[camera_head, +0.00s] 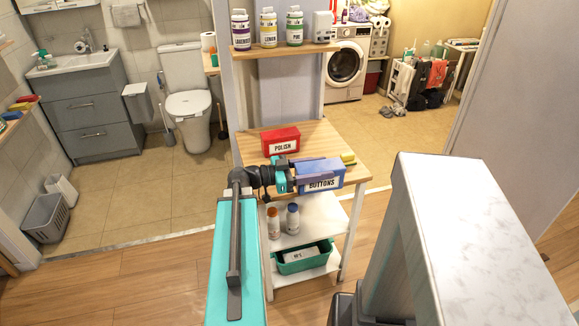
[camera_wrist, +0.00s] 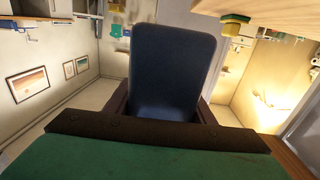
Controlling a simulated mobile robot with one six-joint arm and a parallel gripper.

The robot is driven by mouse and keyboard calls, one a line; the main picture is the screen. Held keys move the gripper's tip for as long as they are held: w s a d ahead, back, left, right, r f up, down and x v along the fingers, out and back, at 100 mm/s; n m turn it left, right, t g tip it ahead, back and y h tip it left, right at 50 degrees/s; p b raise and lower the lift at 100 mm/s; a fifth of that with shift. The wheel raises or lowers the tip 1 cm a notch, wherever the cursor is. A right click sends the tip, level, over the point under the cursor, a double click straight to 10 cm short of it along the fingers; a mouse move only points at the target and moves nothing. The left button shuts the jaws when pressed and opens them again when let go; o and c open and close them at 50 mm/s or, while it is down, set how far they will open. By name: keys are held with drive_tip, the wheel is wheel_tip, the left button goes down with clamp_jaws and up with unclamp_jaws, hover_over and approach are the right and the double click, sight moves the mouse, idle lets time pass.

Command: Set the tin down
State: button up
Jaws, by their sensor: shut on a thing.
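A blue tin labelled BUTTONS (camera_head: 321,182) is between the fingers of my gripper (camera_head: 318,171). My gripper is shut on it, one finger along each side. The tin is over the front right part of the small wooden table (camera_head: 312,133); whether its underside touches the top cannot be told. In the wrist view the blue tin (camera_wrist: 170,70) fills the middle between the dark fingers. A red tin labelled POLISH (camera_head: 281,140) stands at the back left of the same tabletop.
A yellow and green sponge (camera_head: 348,159) lies at the table's right edge, close to the blue tin. The shelf below holds two bottles (camera_head: 292,218), with a teal bin (camera_head: 304,258) lower down. A white-topped block (camera_head: 477,210) rises at the right. The back right tabletop is clear.

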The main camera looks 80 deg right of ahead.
drive_tip(key=w+n+t+h, duration=0.2)
drive_tip(key=w+n+h, duration=0.15)
drive_tip(key=w, duration=1.05)
drive_tip(key=w+a+f+n+t+h, duration=0.1)
drive_tip(key=w+a+n+t+h, duration=0.3)
drive_tip(key=w, duration=0.8)
drive_tip(key=w+a+n+t+h, duration=0.1)
drive_tip(key=w+a+t, duration=0.3)
drive_tip(key=w, duration=0.7)
drive_tip(key=w+a+f+n+t+h, duration=0.1)
drive_tip(key=w+a+n+t+h, duration=0.15)
drive_tip(key=w+a, duration=0.65)
drive_tip(key=w+a+n+t, duration=0.6)
drive_tip(key=w+a+t, duration=0.3)
drive_tip(key=w+a, duration=1)
drive_tip(key=w+a+f+n+t+y, duration=0.1)
drive_tip(key=w+a+n+t, duration=0.1)
drive_tip(key=a, duration=1)
drive_tip(key=w+a+n+t+y, duration=0.2)
drive_tip(key=a+t, duration=0.3)
drive_tip(key=a, duration=0.8)
drive_tip(key=shift+w+f+n, duration=0.35)
drive_tip(key=shift+w+n, duration=0.05)
drive_tip(key=shift+w, duration=0.4)
